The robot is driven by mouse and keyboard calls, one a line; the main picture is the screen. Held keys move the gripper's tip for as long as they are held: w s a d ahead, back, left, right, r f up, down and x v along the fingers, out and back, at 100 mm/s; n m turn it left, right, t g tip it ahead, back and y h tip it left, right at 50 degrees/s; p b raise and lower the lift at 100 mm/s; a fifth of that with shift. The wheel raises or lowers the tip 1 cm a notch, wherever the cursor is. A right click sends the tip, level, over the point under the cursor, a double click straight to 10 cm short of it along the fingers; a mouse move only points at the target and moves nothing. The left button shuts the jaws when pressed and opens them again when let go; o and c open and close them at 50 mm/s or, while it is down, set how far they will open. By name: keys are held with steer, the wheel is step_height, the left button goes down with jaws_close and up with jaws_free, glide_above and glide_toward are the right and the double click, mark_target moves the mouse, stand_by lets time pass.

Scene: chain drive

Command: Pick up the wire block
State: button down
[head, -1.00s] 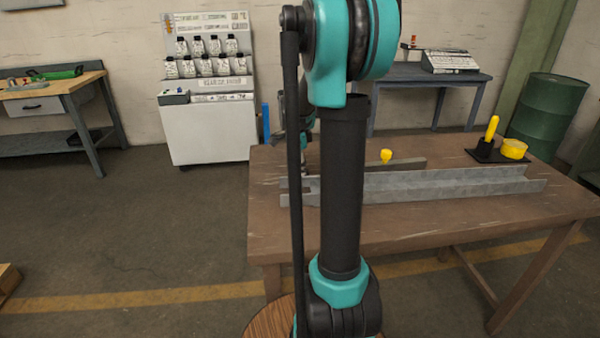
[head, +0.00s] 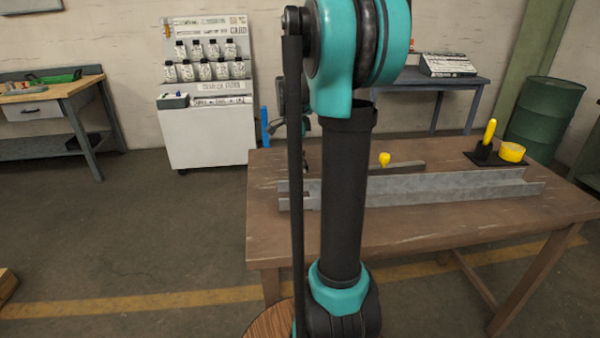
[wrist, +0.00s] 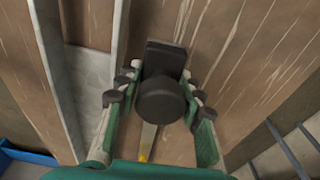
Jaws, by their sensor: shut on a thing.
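In the wrist view my gripper (wrist: 156,98) has its two green fingers closed on a dark block, which I take as the wire block (wrist: 165,57). The block has a flat rectangular part and a round knob facing the camera. The fingers lie on either side of it, above the wooden table. In the head view my arm hides most of my gripper, and only a small dark and teal part of it (head: 304,128) shows left of the arm. The block cannot be made out clearly there.
A long grey metal channel (head: 440,187) lies along the brown table (head: 430,225). A yellow knob (head: 384,159) shows behind it. A black holder (head: 482,152) with a yellow stick and a yellow disc (head: 512,152) stand at the back right. The table's front is clear.

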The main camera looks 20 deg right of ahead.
step_height(320, 180, up, 15)
stand_by(0.3)
